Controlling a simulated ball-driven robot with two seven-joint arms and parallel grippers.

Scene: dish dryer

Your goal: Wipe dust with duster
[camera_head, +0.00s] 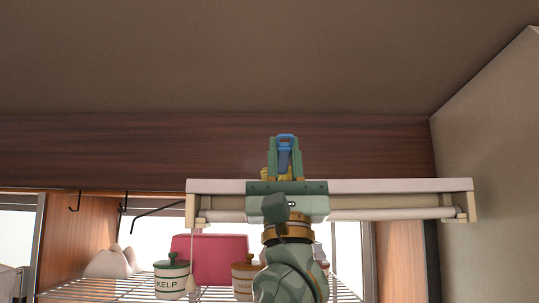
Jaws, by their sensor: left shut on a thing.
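My left gripper (285,145) is raised in the middle of the view, in front of the dark wooden beam (120,145). It is shut on the duster (265,174), which is mostly hidden behind the gripper. A small yellow part of it shows just left of the fingers. A blue piece shows between the fingers; I cannot tell if it belongs to the duster. No dust can be made out clearly on the beam. My right gripper is not in view.
A white rail fixture (390,186) spans behind my wrist. Below, a wire rack (115,290) holds a KELP jar (171,279), another jar (244,277), a pink board (210,258) and a pale lumpy object (110,263). Black hooks (74,202) hang left. A wall (495,160) closes the right.

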